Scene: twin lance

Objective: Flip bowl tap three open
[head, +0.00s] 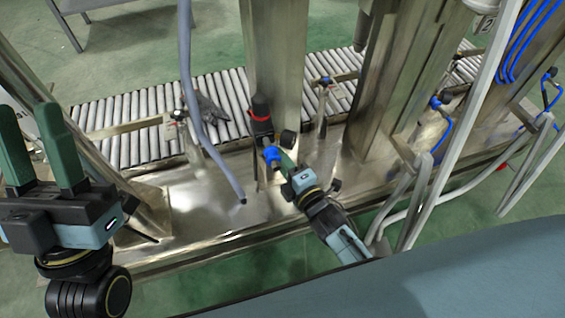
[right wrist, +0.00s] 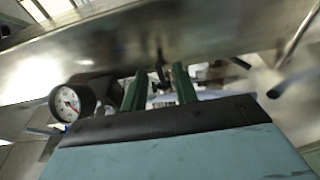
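A tap-like fitting with a black body and a red band (head: 260,113) stands at the foot of the middle steel post, with a blue collar (head: 271,154) below it. I cannot read a number on it. My right gripper (head: 282,157) is right at the blue collar, its green fingers partly hidden in the head view. In the right wrist view its two fingers (right wrist: 159,70) stand apart, with a thin dark part showing between or behind them; contact is unclear. My left gripper (head: 28,110) is open and empty at the far left, fingers pointing up.
A round pressure gauge (right wrist: 68,103) sits close beside the right fingers. A grey hose (head: 212,155) hangs left of the fitting. A roller conveyor (head: 120,108) runs behind the steel ledge (head: 200,215). Steel posts and blue tubes (head: 515,45) crowd the right.

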